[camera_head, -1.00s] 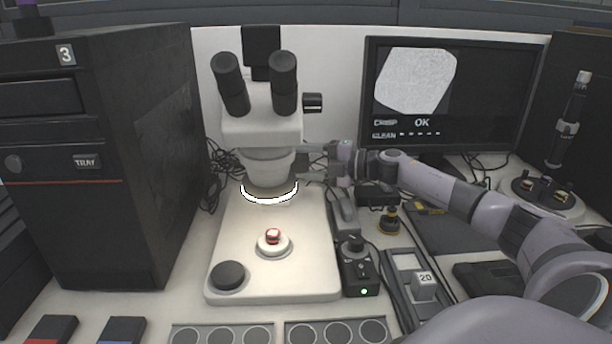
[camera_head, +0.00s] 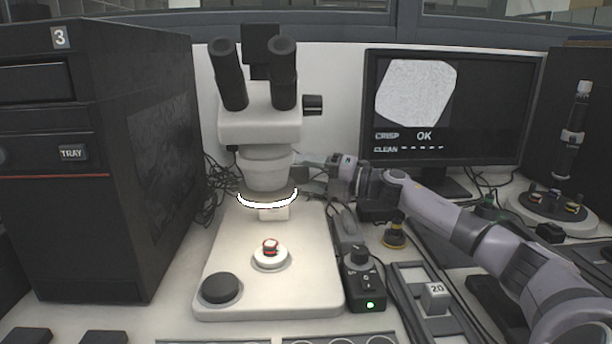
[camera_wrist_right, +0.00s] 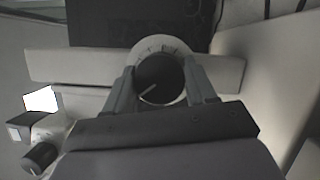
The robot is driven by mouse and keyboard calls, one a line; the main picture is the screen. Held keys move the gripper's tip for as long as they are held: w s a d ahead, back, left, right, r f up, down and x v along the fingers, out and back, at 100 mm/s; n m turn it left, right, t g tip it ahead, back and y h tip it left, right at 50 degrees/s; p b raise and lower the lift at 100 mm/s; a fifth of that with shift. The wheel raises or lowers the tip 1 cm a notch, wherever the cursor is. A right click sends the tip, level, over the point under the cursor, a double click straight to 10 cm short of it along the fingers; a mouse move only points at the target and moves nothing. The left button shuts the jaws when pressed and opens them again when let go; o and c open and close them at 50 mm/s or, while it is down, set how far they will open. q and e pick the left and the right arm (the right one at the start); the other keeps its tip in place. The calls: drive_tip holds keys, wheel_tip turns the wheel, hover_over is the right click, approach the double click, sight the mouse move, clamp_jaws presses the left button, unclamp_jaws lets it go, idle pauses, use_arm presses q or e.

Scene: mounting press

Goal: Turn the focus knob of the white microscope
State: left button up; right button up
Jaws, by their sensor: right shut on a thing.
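The white microscope (camera_head: 262,126) stands left of centre in the head view, with black eyepieces and a lit ring below its head. Its focus knob (camera_wrist_right: 160,78) shows in the right wrist view as a dark round knob with a pale pointer line, in front of a pale dial. My right gripper (camera_wrist_right: 160,88) is shut on this knob, one finger on each side. In the head view the right gripper (camera_head: 308,178) reaches the right side of the microscope, and the knob is mostly hidden there. My left gripper is in neither view.
A monitor (camera_head: 491,110) behind shows a pale speckled shape with "CRISP OK" and "CLEAN". A black cabinet (camera_head: 150,150) stands on the left. A control box (camera_head: 363,290) with a green light sits right of the microscope base (camera_head: 310,280). A small sample rests on the stage.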

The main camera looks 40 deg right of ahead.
drive_tip(key=shift+r, duration=0.15)
drive_tip(key=o, duration=1)
drive_tip(key=shift+b+v, duration=0.75)
drive_tip(key=shift+v, duration=2.75)
drive_tip(key=shift+s, duration=0.1)
